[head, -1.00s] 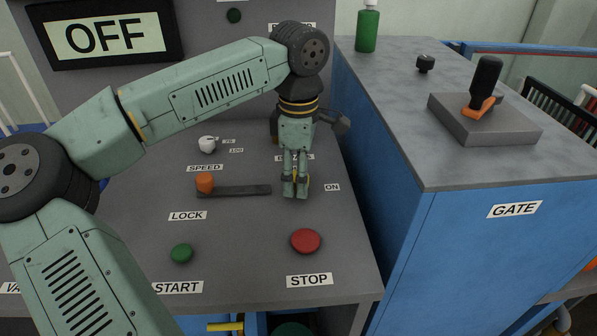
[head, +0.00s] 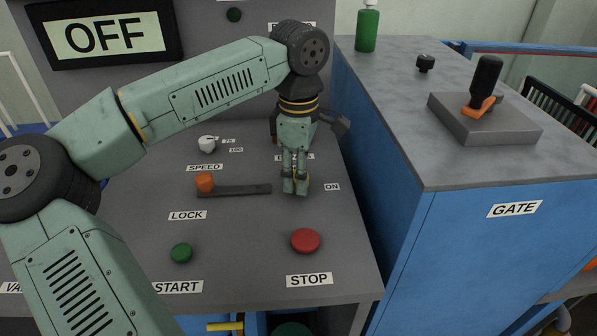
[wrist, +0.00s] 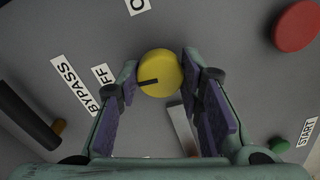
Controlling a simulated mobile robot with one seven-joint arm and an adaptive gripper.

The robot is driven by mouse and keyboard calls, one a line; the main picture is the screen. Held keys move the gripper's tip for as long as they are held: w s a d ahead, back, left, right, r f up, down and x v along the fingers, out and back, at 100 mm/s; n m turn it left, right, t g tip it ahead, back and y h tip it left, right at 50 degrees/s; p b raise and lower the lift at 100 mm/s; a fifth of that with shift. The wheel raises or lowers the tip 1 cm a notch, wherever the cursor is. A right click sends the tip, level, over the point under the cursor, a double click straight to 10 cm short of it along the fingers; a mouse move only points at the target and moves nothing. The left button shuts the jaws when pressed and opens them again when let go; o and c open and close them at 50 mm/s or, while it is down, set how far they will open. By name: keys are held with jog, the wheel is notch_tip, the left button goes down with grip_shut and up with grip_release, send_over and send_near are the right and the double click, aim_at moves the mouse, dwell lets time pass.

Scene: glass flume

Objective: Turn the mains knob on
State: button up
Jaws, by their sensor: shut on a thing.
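The mains knob is a round yellow knob (wrist: 160,72) with a black pointer mark. In the wrist view it sits between the two fingertips of my gripper (wrist: 158,80), which is shut on it. The mark points left, towards the partly covered OFF label (wrist: 103,73). The ON label (head: 332,187) is just right of my gripper (head: 295,186) in the head view, where the fingers hide most of the knob. My gripper points down at the panel.
A red STOP button (head: 305,241) is close in front of my gripper. A green START button (head: 181,253) and an orange LOCK slider (head: 204,182) are to the left. The display (head: 105,35) reads OFF. A blue cabinet (head: 480,240) stands on the right.

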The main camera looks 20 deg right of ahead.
jog(key=m, duration=1.3)
jog(key=shift+b, duration=0.35)
jog(key=shift+m, duration=2.1)
jog(key=o, duration=1.2)
jog(key=shift+c, duration=0.2)
jog(key=shift+r, duration=0.15)
notch_tip(320, 180, up, 12)
